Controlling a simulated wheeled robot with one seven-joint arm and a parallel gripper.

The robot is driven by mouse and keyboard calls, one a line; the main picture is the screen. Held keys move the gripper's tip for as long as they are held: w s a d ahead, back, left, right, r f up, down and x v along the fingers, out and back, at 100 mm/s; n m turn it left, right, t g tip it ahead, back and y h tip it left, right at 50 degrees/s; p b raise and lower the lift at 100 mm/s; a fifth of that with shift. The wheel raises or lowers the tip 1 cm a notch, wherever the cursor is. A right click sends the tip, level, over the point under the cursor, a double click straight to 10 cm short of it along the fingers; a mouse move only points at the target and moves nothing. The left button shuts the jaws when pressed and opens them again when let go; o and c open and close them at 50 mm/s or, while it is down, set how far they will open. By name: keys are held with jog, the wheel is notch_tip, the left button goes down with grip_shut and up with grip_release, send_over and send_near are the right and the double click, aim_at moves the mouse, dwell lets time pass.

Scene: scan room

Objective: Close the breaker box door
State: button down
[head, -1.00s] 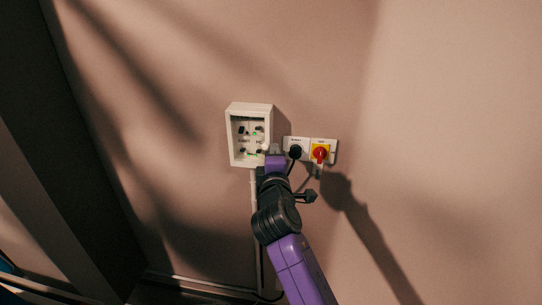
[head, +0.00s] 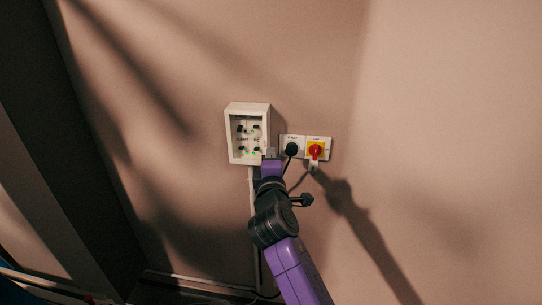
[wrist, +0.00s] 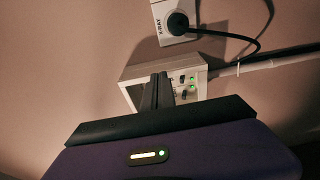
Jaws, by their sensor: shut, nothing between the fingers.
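The breaker box (head: 248,108) is a small white box on the wall, left of centre in the head view. Its switches and green lights show inside the white frame. I cannot make out a separate door panel or tell its angle. My gripper (head: 270,154) is shut and empty at the box's lower right corner. In the wrist view, the fingers of my gripper (wrist: 157,92) overlap the box (wrist: 150,70) and hide part of its front. Whether they touch it is unclear.
A black cable hangs from the plug. White conduit (head: 251,200) runs down below the box. The wall above is bare.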

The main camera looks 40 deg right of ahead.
jog(key=s+d, duration=0.6)
jog(key=s, duration=0.2)
jog(key=shift+b, duration=0.45)
jog(key=s+a+r+m+t+y, duration=0.2)
jog(key=a+r+m+t, duration=0.1)
jog(key=a+m, duration=0.15)
jog(key=s+a+f+m+t+y, duration=0.1)
jog(key=s+a+f+m+y, duration=0.25)
jog(key=s+a+f, duration=0.65)
jog(key=s+a+f+m+g+y, duration=0.1)
jog(key=s+a+f, duration=0.1)
jog(key=s, duration=0.8)
jog(key=s+a+f+m+g+y+b, duration=0.1)
jog(key=s+a, duration=0.3)
jog(key=s, duration=0.5)
jog(key=s+a+f+m+g+y, duration=0.1)
jog(key=s+a+f+g+y, duration=0.1)
jog(key=s, duration=0.8)
notch_tip(320, 180, down, 2)
jog(key=shift+s+a+f+b, duration=0.1)
jog(key=shift+s+a+b, duration=0.3)
jog(key=shift+a, duration=0.2)
